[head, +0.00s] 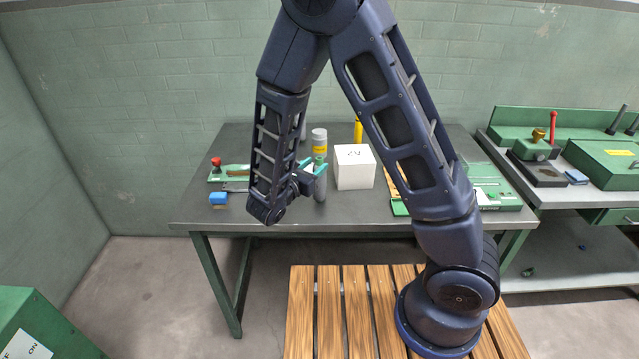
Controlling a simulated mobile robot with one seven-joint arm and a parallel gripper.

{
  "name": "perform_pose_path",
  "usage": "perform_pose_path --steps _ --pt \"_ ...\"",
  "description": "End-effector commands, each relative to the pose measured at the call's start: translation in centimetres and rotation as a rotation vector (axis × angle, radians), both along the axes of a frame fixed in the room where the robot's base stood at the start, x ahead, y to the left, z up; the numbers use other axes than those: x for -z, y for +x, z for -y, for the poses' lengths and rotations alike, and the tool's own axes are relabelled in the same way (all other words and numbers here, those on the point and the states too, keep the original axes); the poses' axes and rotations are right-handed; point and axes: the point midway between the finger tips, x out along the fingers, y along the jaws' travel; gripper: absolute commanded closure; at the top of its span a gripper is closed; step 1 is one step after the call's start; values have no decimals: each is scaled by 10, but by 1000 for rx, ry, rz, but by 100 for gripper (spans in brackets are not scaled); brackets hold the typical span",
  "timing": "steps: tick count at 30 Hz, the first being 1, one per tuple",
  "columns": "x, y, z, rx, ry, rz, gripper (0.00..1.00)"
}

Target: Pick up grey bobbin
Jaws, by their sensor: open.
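A grey upright cylinder that looks like the grey bobbin (320,188) stands on the dark workbench (265,212), left of the white box. My gripper (314,165) is at its upper part, with teal fingers apart. The fingers overlap the cylinder in this view; I cannot tell whether they touch it. Just above the fingers shows a piece with a pale grey top and yellow band (319,141). I cannot tell whether it belongs to the same bobbin or stands behind it. My arm hides part of the bench around it.
A white box (354,167) stands close on the right, with a yellow upright piece (358,131) behind it. A blue block (218,199) and a red-knobbed green tool (217,168) lie at left. Green boards (490,185) are at right. The bench's front left is clear.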

Motion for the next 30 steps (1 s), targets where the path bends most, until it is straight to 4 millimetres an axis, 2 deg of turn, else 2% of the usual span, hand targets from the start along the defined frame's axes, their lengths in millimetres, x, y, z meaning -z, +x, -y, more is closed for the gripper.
perform_pose_path --steps 6,14,17,21,30 --pt "-3 24 17 3 -1 1 57" --pt "-3 28 19 0 0 0 57" --pt "-3 28 19 0 1 1 73" --pt "-2 28 19 0 1 1 100" --pt "-2 27 19 0 1 -1 100"
